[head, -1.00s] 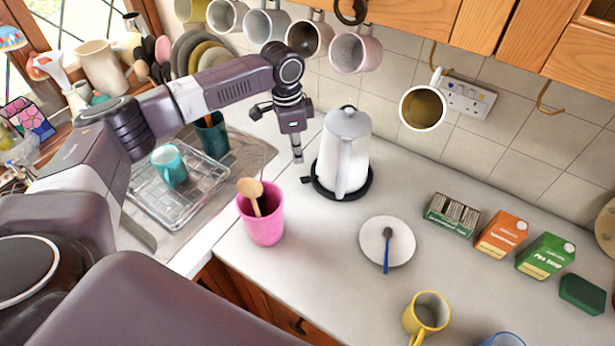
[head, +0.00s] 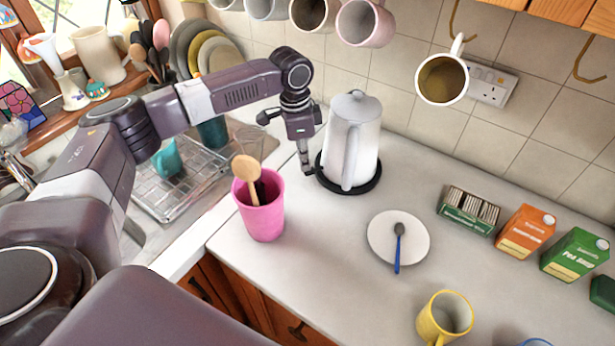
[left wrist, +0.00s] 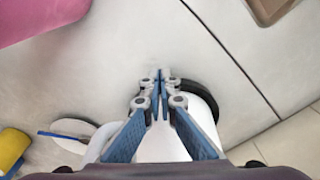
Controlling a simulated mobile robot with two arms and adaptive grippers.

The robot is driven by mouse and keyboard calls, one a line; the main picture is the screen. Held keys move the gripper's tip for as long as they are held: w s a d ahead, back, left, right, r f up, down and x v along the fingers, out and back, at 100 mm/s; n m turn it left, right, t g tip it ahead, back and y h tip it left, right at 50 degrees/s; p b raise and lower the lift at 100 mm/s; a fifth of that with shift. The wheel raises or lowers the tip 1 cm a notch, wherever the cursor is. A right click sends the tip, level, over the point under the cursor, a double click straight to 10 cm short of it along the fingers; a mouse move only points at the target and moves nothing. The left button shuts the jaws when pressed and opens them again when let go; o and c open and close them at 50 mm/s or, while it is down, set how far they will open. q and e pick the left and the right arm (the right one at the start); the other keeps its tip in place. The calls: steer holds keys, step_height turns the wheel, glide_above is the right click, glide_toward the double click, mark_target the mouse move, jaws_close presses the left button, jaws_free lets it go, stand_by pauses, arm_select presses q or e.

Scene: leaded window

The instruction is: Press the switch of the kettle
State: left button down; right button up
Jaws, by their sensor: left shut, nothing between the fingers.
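The white kettle (head: 350,135) stands upright on its round black base (head: 368,187) on the counter. In the left wrist view the kettle (left wrist: 165,145) and the dark base (left wrist: 205,98) are partly behind the fingers. My left gripper (head: 308,171) is shut and empty, pointing down at the left edge of the base. Its closed fingertips also show in the left wrist view (left wrist: 160,73). The base's switch cannot be made out now; the fingertips are where it would show. I cannot tell whether they touch it. My right gripper is not in view.
A pink cup (head: 262,215) with a wooden spoon stands left of the kettle, close to my left gripper. A white plate (head: 380,245) with a spoon, a yellow mug (head: 445,318) and several boxes lie to the right. Mugs hang above.

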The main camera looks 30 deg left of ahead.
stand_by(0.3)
arm_select(q)
step_height(320, 180, down, 2)
steer(key=a+p, duration=0.1)
steer(key=p, duration=0.1)
steer(key=s+a+r+p, duration=0.1)
steer(key=shift+s+r+p, duration=0.25)
steer(key=shift+s+p, duration=0.05)
steer(key=shift+p, duration=0.05)
steer(key=shift+s+a, duration=0.15)
steer(key=shift+a, duration=0.1)
steer(key=shift+f, duration=0.15)
steer(key=shift+r, duration=0.5)
step_height(320, 180, up, 11)
steer(key=a, duration=0.1)
steer(key=shift+s, duration=0.4)
steer(key=shift+f, duration=0.1)
